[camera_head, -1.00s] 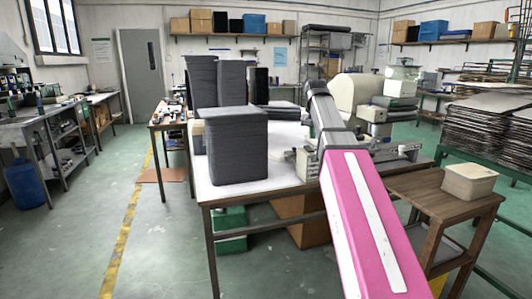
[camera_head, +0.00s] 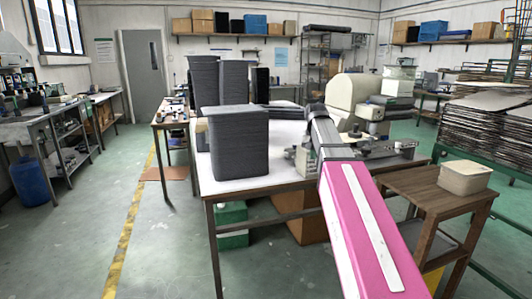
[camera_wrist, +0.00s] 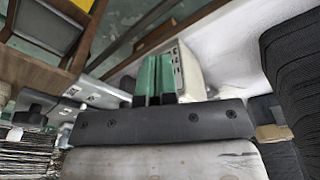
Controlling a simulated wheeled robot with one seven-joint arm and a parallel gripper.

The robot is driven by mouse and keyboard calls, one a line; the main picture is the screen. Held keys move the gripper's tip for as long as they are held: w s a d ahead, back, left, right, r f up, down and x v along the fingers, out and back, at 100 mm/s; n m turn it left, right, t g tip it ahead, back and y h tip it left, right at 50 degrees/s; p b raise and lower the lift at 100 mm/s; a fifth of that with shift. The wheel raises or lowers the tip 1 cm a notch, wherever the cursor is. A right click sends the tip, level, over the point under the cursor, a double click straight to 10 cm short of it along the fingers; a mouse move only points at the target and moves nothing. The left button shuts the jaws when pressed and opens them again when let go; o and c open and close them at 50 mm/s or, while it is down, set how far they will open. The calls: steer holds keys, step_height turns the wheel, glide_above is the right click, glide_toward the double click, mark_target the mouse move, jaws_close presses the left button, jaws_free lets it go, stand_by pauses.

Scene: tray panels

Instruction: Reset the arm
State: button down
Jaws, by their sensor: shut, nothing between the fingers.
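My arm (camera_head: 362,220) reaches from the lower right of the head view over the white table (camera_head: 228,186), its far end in front of the machine. In the wrist view the green fingers of my gripper (camera_wrist: 155,78) stand side by side, shut with nothing held. The gripper is hidden behind the arm in the head view. A tall stack of dark grey trays (camera_head: 239,145) stands on the table left of the arm. Dark stacked layers also show at the right edge of the wrist view (camera_wrist: 292,80).
More tall dark stacks (camera_head: 204,82) stand behind the front one. A beige machine (camera_head: 353,98) stands on the table behind the arm. A wooden side table (camera_head: 425,190) with a cream box (camera_head: 464,178) is to the right. Open floor (camera_head: 165,250) lies at the left.

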steer(key=s+f, duration=0.6)
steer(key=f, duration=0.6)
steer(key=s+f+n+g, duration=0.1)
steer(key=s+f, duration=0.6)
steer(key=f, duration=0.5)
steer(key=s+f+n, duration=0.1)
steer(key=s+f, duration=0.6)
steer(key=f, duration=0.5)
steer(key=shift+f, duration=0.3)
